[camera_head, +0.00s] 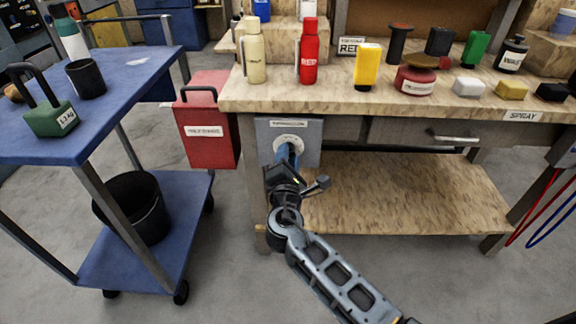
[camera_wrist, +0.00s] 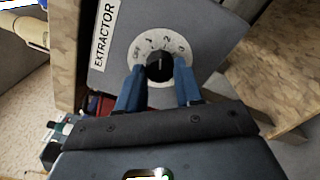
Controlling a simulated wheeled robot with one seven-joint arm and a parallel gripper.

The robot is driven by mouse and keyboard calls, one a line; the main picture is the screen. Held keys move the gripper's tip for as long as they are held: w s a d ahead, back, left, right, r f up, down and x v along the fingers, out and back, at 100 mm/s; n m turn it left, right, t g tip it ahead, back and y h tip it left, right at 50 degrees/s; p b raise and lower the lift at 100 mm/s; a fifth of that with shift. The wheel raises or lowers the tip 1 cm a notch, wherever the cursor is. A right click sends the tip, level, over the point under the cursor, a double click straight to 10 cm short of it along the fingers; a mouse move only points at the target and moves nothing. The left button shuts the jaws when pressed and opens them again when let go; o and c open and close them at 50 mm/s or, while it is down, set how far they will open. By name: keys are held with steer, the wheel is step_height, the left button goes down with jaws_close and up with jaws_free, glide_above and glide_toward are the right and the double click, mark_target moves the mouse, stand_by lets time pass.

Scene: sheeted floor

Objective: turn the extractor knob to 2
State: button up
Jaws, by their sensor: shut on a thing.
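The extractor panel (camera_head: 308,132) is a grey plate under the front left of the workbench top. In the wrist view the panel (camera_wrist: 213,22) carries an "EXTRACTOR" label and a white dial (camera_wrist: 189,68) marked OFF, 1, 2 and 3. The black extractor knob (camera_wrist: 159,66) sits at the dial's centre. Its pale mark appears to point between 1 and 2, but is too small to read surely. My gripper (camera_wrist: 159,74) has its blue fingers on either side of the knob, shut on it. In the head view my gripper (camera_head: 288,156) reaches the dial and hides the knob.
A red box (camera_head: 208,125) hangs left of the panel. A blue cart (camera_head: 140,75) with a black bucket (camera_head: 133,208) stands further left. The workbench (camera_head: 300,98) holds bottles and several small objects. A wooden lower shelf (camera_head: 400,190) lies right of my gripper.

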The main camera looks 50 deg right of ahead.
steer(key=shift+f+m+b, duration=0.1)
steer(key=shift+m+b, duration=0.7)
steer(key=shift+m, duration=0.3)
steer(key=o, duration=1)
steer(key=shift+o, duration=0.2)
steer(key=v, duration=0.8)
